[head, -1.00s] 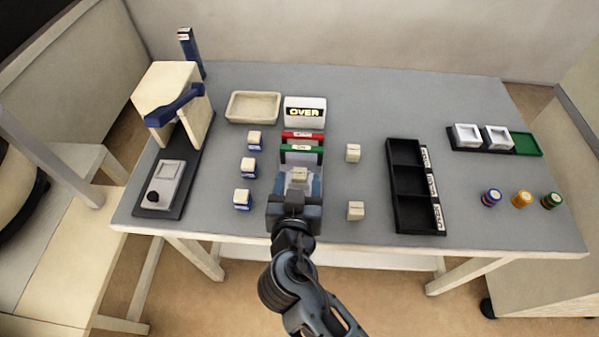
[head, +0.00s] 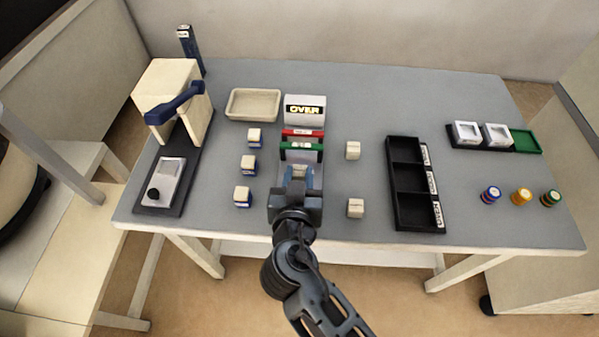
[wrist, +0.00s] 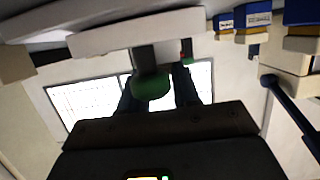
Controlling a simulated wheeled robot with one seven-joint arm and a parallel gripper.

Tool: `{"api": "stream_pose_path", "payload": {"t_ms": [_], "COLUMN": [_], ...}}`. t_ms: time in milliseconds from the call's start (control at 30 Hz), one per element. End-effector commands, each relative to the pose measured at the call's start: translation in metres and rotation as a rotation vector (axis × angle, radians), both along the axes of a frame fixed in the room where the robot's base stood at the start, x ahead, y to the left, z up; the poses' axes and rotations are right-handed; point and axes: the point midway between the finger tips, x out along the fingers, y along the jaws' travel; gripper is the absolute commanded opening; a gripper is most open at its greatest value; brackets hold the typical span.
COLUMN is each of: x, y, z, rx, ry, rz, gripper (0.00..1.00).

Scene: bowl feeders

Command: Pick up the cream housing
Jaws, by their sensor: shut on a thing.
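My gripper (head: 300,178) is at the front middle of the table, close before the gauge with its green bar (head: 301,148), red bar and white "OVER" plate (head: 305,108). It is shut on a small pale block, the cream housing (head: 299,171), which is mostly hidden by the fingers and wrist. In the wrist view, the dark fingers (wrist: 158,92) flank a green rounded shape (wrist: 151,86); I cannot tell what it belongs to. Two more cream blocks (head: 353,150) (head: 355,208) stand on the table to the right of the gripper.
Several blue-and-cream blocks (head: 248,164) stand in a column left of the gripper. A cream tray (head: 253,105) and a press (head: 172,100) are farther left. A black three-slot tray (head: 402,228) is right, with coloured round stacks (head: 521,197) beyond it.

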Motion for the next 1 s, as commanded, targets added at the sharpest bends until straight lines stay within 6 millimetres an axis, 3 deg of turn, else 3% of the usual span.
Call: {"api": "stream_pose_path", "payload": {"t_ms": [367,633,1000], "x": [0.000,0.000,0.002], "y": [0.000,0.000,-0.079], "z": [0.006,0.041,0.088], "rx": [0.002,0.005,0.002], "ry": [-0.002,-0.003,-0.002], "rz": [-0.001,-0.001,-0.005], "gripper": [0.00,0.00,0.00]}}
